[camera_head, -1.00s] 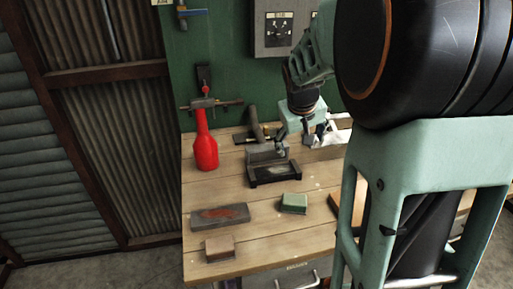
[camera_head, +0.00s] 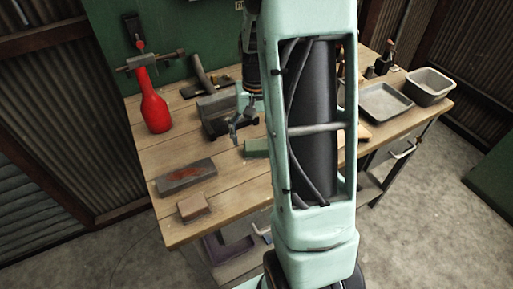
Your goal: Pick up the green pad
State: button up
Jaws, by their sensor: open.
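The green pad (camera_head: 256,148) lies on the wooden workbench (camera_head: 225,175), near its middle. Its right part is hidden behind my own arm. My gripper (camera_head: 243,124) hangs above the bench, just behind and slightly left of the pad in the picture. It is open and holds nothing. Its right side is partly covered by my arm. I cannot tell exactly how high the fingertips are above the bench.
A dark sharpening stone (camera_head: 186,176) and a small brown block (camera_head: 194,207) lie front left. A grey tray (camera_head: 387,102) and a grey tub (camera_head: 430,84) are at the right.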

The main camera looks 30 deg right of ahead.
aim_at(257, 144)
jog(key=shift+w+d+f+p, duration=0.1)
jog(key=shift+d+f+p, duration=0.05)
jog(key=shift+f, duration=1.05)
jog(key=shift+w+d+f+p, duration=0.1)
jog(key=shift+f+p, duration=0.05)
jog(key=shift+f, duration=1)
jog(key=shift+c, duration=0.7)
jog(key=c, duration=1.3)
jog(key=shift+o, duration=0.2)
jog(key=shift+r, duration=0.1)
